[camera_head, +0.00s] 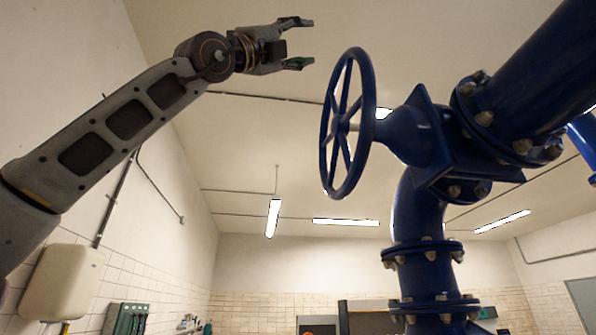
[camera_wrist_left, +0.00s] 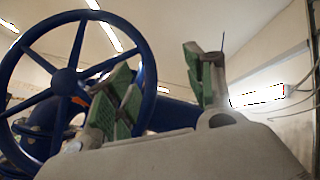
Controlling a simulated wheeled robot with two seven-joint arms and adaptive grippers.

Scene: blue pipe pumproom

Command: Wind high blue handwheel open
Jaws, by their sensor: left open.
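The blue handwheel (camera_head: 347,123) stands upright on the left side of a blue valve body (camera_head: 410,137), its spoked face turned left. My left gripper (camera_head: 300,43) is open and empty, up and to the left of the wheel's top rim, and looks apart from it. In the left wrist view the handwheel (camera_wrist_left: 66,80) fills the left side, with its rim, spokes and hub visible. The open green-padded fingers of my left gripper (camera_wrist_left: 160,90) stand in front of it, and one finger overlaps part of the rim. My right gripper is in neither view.
A thick blue pipe (camera_head: 530,80) runs to the upper right from the valve, and a flanged pipe (camera_head: 420,225) goes down below it. A white box (camera_head: 62,283) hangs on the left wall. The air left of the wheel is clear.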

